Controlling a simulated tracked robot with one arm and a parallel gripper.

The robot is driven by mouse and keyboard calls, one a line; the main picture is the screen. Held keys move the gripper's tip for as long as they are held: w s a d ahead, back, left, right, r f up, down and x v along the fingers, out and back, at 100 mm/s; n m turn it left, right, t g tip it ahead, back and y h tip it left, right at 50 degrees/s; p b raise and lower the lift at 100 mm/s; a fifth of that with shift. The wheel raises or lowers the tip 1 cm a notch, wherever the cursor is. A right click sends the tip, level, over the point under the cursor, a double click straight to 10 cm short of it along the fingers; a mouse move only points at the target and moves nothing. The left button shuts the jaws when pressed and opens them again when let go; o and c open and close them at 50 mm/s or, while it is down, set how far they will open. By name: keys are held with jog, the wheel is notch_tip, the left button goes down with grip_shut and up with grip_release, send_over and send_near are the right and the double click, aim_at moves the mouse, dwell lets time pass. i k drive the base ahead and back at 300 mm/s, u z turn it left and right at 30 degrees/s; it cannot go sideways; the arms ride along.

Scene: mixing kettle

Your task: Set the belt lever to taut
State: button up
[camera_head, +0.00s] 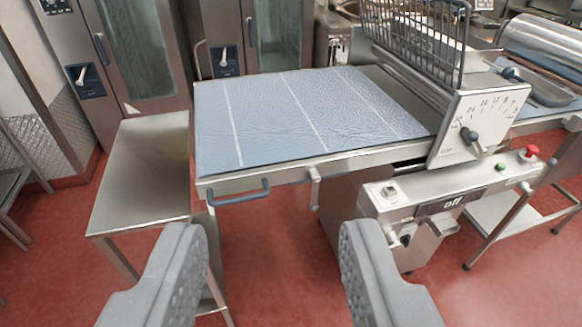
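A sheeting machine with a pale blue belt (300,112) stands ahead. The belt surface looks rippled and has several white cross lines. A short light-coloured lever (314,187) hangs down from the front edge of the belt table; it looks like the belt lever, but no label on it can be read. My gripper (272,240) is open and empty, with its two grey fingers wide apart. It is in front of the table, and the lever shows beyond the gap between the fingers. Nothing hides the lever.
A blue bar handle (238,192) sits left of the lever. At right are a control box (440,200) reading "off", a red button (531,151), a dial plate (482,122) and a wire guard (415,35). A steel side table (145,170) stands left. Red floor is open below.

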aim_at(315, 179)
jog(key=z, duration=0.2)
jog(key=i, duration=0.85)
jog(key=z, duration=0.5)
